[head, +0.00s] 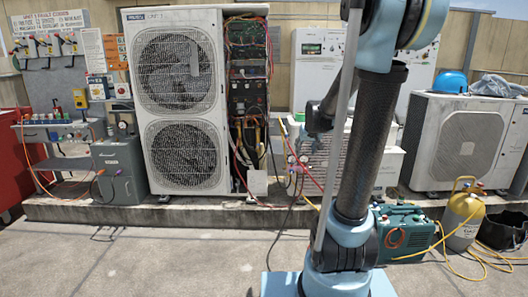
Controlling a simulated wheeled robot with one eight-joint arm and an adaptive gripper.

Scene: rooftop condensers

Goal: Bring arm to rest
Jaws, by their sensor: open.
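My arm stands in the right half of the head view, its dark upper link rising from a pale blue base joint to a blue joint cut off by the top edge. My gripper (316,122) shows as a dark shape just left of the upper link, partly hidden by the link and a grey rod. It is open, with nothing seen in it. It appears in front of the white units at the back, apart from the ground.
A tall two-fan condenser (178,150) with open wiring stands on a low concrete ledge. Another condenser (466,145), a green pump (402,232) and a yellow cylinder (462,218) are at right. Front-left floor is clear; hoses lie right.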

